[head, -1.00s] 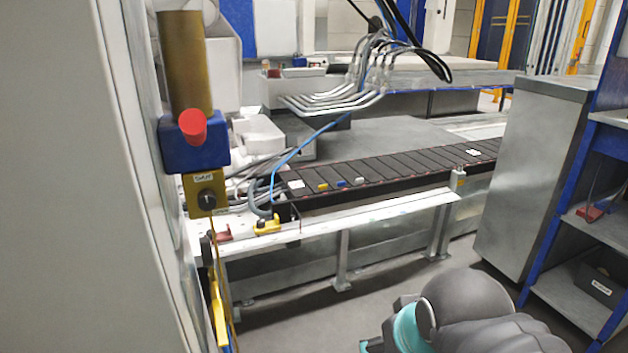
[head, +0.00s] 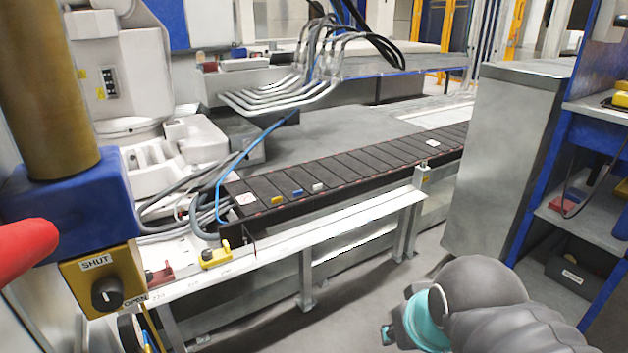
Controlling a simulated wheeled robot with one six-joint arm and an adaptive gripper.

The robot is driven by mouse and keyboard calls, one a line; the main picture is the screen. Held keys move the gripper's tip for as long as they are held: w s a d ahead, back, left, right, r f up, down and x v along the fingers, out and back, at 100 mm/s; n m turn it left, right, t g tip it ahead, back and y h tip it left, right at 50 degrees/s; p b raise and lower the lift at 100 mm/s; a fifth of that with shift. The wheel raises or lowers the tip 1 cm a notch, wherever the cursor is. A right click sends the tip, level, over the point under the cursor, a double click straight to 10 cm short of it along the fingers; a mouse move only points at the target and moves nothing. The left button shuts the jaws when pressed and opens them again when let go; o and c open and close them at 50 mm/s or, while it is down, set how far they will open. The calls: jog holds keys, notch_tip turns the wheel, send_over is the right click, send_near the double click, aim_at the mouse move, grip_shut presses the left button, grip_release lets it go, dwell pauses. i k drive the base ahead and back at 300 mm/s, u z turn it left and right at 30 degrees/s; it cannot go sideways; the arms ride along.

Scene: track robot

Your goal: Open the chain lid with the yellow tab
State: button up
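The dark cable chain (head: 370,161) runs along the track from the left middle toward the upper right, its top made of several flat black lids. Near its left end a lid carries a small yellow tab (head: 250,200). To its right are a blue tab (head: 298,192) and a white tab (head: 318,187) on neighbouring lids. All these lids look flat and closed.
A white rail (head: 330,239) on posts fronts the chain. A grey cabinet (head: 505,165) and blue shelving stand at right. Floor between is clear.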

aim_at(271, 198)
jog(key=z, duration=0.1)
jog(key=i, duration=1.8)
jog(key=u, duration=0.5)
